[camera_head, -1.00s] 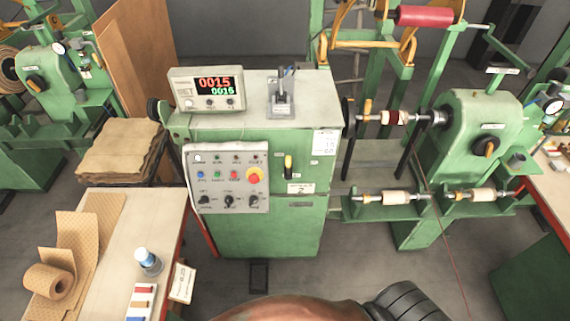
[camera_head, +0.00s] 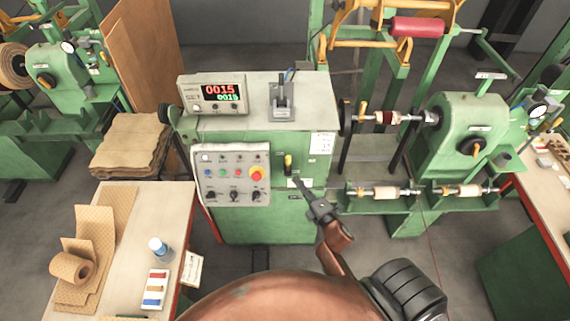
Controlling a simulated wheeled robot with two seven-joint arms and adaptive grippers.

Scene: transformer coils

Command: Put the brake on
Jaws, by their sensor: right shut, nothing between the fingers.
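The green winding machine cabinet (camera_head: 262,226) stands in the middle. On its front is a small switch or lever with a yellow upper part and black lower part (camera_head: 288,161). A grey metal lever on a plate (camera_head: 282,99) stands on the cabinet's top. I cannot read which of these is marked as the brake. My right gripper (camera_head: 297,182) is shut and empty. Its tips point up and left, just below the yellow-and-black lever, over the small label there; I cannot tell whether they touch the cabinet. My left gripper is out of view.
A counter display (camera_head: 212,93) sits on top. The coil shaft (camera_head: 388,118) is at right. A worktable (camera_head: 190,215) is at left.

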